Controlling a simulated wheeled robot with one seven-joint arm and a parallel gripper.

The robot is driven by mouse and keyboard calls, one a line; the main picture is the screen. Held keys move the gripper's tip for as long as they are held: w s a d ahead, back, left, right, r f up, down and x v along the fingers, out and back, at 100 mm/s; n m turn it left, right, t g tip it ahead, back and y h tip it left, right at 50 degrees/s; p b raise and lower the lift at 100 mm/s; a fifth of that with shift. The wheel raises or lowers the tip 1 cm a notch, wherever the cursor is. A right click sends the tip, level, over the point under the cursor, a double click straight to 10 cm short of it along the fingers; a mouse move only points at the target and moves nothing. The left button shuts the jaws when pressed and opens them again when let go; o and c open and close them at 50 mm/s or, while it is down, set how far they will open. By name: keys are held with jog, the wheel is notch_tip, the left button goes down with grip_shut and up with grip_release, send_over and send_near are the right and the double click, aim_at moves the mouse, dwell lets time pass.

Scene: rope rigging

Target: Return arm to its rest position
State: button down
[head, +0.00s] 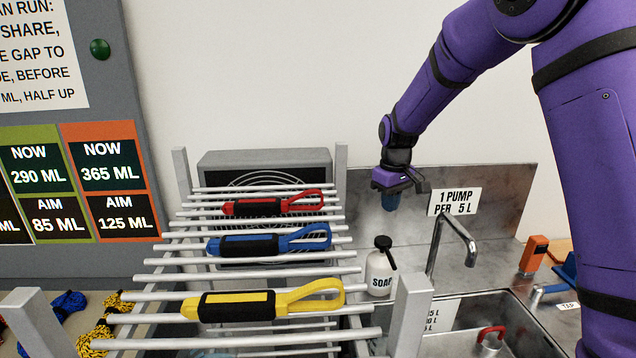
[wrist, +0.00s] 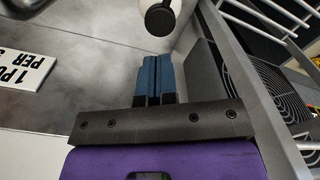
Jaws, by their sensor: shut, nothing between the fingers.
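My gripper (head: 391,200) hangs from my purple arm above and behind the soap bottle, in front of the metal splashback. In the wrist view its two blue fingers (wrist: 155,78) lie side by side, shut, with nothing held. The white soap bottle (head: 380,270) with a black pump stands by the sink, below and apart from the gripper. Its dark top (wrist: 159,18) shows at the upper edge of the wrist view.
A rack of pale rods (head: 170,262) holds red (head: 273,204), blue (head: 268,240) and yellow (head: 263,302) rope bundles. A tap (head: 452,236) rises over the sink at right. A fan unit (head: 266,166) stands behind the rack. The air above the rack is clear.

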jog(key=s+d+r+m+t, duration=0.1)
jog(key=s+d+r, duration=0.1)
jog(key=s+r, duration=0.65)
jog(key=s+d+r+m+t, duration=0.1)
jog(key=s+d+r+m, duration=0.15)
jog(key=s+r, duration=0.55)
jog(key=s+d+m+t, duration=0.2)
jog(key=s+t, duration=0.1)
jog(key=s, duration=1.7)
jog(key=shift+s+r, duration=0.15)
jog(key=shift+s, duration=0.2)
